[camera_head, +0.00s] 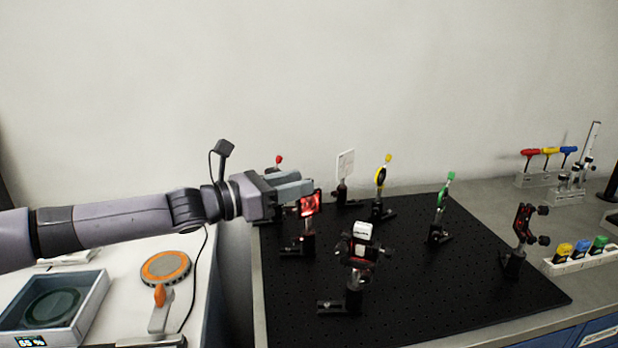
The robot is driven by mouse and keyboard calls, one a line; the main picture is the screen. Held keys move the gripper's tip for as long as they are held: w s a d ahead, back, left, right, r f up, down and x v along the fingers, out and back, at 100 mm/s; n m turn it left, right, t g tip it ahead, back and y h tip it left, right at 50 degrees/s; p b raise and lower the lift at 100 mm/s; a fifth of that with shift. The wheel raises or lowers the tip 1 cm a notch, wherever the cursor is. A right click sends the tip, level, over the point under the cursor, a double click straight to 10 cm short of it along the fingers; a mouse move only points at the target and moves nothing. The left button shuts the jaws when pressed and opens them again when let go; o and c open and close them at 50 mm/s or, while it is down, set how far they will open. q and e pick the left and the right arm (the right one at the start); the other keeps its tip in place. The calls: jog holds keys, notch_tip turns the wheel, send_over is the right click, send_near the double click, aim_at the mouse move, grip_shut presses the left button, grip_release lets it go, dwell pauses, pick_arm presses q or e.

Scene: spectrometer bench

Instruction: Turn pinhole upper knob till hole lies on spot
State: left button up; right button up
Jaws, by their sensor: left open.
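My left gripper (304,184) reaches in from the left, open, with its fingers pointing right. Its fingertips appear just above a post-mounted optic with a red-lit face (310,204); I cannot tell whether they touch it. Nearer the front stands another mount with a white block on top (362,230) and a reddish glow on its body. I cannot tell which of these is the pinhole, and its hole, upper knob and the light spot are too small to make out. My right gripper is not in view.
The black breadboard (440,300) also bears a white card (345,163), red-, yellow- and green-tipped posts, and a knobbed mount (522,222) at right. Coloured hex keys (548,152) stand at the back right. An orange-grey disc (165,267) and a tray (95,300) are at left.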

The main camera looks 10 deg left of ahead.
pick_arm(q)
jog(key=shift+p+x, duration=0.3)
jog(key=shift+x, duration=1.45)
grip_shut()
